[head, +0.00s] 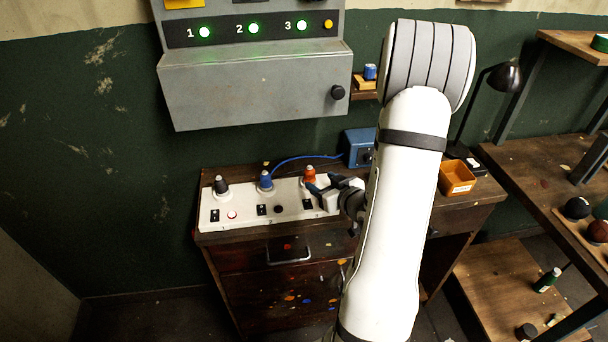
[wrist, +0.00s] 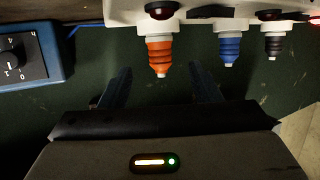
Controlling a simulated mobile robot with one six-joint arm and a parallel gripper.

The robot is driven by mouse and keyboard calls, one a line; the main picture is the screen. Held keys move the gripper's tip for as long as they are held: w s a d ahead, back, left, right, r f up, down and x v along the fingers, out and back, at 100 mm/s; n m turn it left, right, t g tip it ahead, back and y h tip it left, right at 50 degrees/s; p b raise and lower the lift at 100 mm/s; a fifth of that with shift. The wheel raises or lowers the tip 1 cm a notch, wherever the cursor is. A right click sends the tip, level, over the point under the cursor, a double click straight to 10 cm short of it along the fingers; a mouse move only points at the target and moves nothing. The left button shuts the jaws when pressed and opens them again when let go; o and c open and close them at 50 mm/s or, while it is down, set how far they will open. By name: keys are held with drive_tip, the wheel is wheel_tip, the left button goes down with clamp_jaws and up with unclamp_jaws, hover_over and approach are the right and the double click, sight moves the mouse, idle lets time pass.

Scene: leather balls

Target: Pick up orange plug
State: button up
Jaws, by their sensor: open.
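The orange plug (head: 309,174) stands upright at the right end of a white panel (head: 240,221) on a wooden cabinet. In the wrist view the orange plug (wrist: 158,56) hangs from the panel edge with its pale tip pointing down in the picture. My gripper (head: 328,184) is right beside the plug in the head view. In the wrist view my gripper's two fingers (wrist: 160,86) are spread apart, one on each side of the plug's line, with nothing between them but the plug's tip near the opening. I cannot tell whether they touch it.
A blue plug (head: 265,181) and a black plug (head: 220,185) stand on the same panel to the left. A blue box (head: 358,147) with a cable sits behind, and an orange tray (head: 456,178) lies right. A grey cabinet (head: 255,90) hangs above.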

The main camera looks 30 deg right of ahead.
sight(313, 177)
drive_tip(key=shift+x, duration=1.2)
drive_tip(key=shift+p+x, duration=1.05)
drive_tip(key=shift+x, duration=1.6)
drive_tip(key=shift+s+f, duration=0.1)
drive_tip(key=shift+f, duration=0.05)
drive_tip(key=shift+c, duration=0.4)
drive_tip(key=c, duration=0.9)
